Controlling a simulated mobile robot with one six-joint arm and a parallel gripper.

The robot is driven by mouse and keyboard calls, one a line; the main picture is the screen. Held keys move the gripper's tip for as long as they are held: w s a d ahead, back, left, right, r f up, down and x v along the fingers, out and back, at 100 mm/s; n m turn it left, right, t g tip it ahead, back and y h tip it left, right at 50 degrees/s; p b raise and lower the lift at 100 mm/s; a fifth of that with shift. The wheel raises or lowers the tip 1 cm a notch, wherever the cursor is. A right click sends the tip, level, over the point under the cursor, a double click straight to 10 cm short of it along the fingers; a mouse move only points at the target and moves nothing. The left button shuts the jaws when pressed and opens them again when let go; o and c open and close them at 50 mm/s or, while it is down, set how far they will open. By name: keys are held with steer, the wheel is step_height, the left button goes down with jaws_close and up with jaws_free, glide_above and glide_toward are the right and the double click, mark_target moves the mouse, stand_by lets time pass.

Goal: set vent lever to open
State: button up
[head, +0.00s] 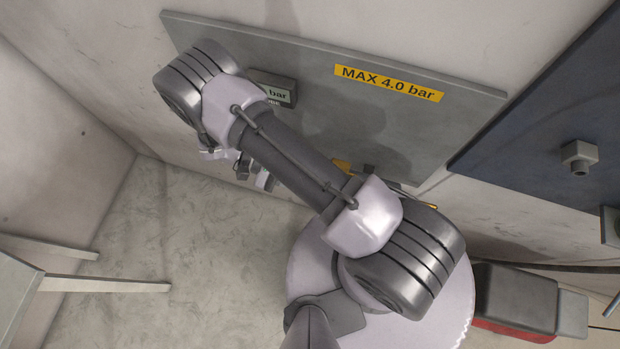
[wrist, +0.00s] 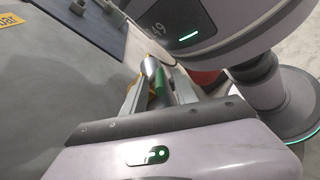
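My gripper (wrist: 160,88) shows in the wrist view with its two grey fingers apart. A green piece (wrist: 161,82), with a grey rounded part and yellow bits beside it, shows between or just beyond the fingers. I cannot tell whether this is the vent lever, or whether the fingers touch it. In the head view my gripper is partly hidden by my arm, below the small display. No vent lever can be made out there. Yellow bits (head: 342,166) show at the panel's lower edge, mostly covered by my arm.
A grey wall panel (head: 470,118) bears a yellow "MAX 4.0 bar" label (head: 389,83) and a small display (head: 276,90). A dark blue panel (head: 540,110) with a grey fitting (head: 579,155) is at right. A table (head: 18,290) is at lower left. The floor between is clear.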

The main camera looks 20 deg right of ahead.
steer(key=v, duration=1.2)
steer(key=shift+p, duration=0.3)
steer(key=shift+c, duration=0.4)
